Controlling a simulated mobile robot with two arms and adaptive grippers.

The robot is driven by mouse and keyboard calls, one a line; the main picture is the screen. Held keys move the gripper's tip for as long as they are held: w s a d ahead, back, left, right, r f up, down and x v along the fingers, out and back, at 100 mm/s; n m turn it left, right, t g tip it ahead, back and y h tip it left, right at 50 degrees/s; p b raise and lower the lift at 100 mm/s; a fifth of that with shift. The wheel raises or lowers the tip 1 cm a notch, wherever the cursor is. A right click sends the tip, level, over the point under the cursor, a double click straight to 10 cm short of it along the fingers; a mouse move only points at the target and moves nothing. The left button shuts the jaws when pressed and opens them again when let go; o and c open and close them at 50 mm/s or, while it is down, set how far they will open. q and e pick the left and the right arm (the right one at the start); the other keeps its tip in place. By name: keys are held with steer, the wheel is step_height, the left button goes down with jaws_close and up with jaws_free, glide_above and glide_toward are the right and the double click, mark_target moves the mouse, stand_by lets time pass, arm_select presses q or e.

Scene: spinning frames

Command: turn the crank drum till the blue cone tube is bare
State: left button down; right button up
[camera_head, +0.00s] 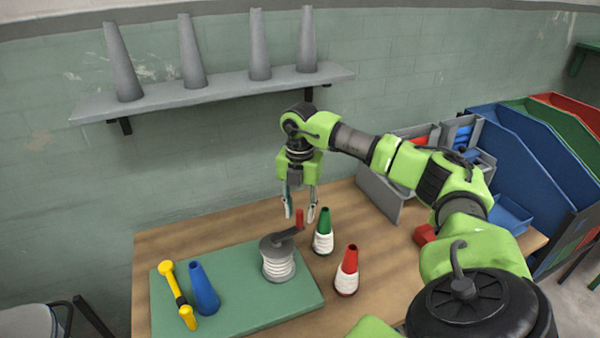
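The blue cone tube (203,290) stands on the left of a green board (240,265), with no white yarn visible on it. The crank drum (278,264) stands near the board's right side, wrapped in white yarn. Its dark arm ends in an upright red handle (299,217). My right gripper (300,214) points down at the handle, fingers apart with the red handle showing between them; I cannot tell whether they touch it. My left gripper is not in view.
A green cone (323,233) and a red cone (347,270), both with white yarn, stand right of the drum. A red block (425,234) lies further right. Grey cones stand on the wall shelf (200,92).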

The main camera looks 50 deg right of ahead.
step_height(320, 180, up, 10)
stand_by(0.3)
stand_by(1.2)
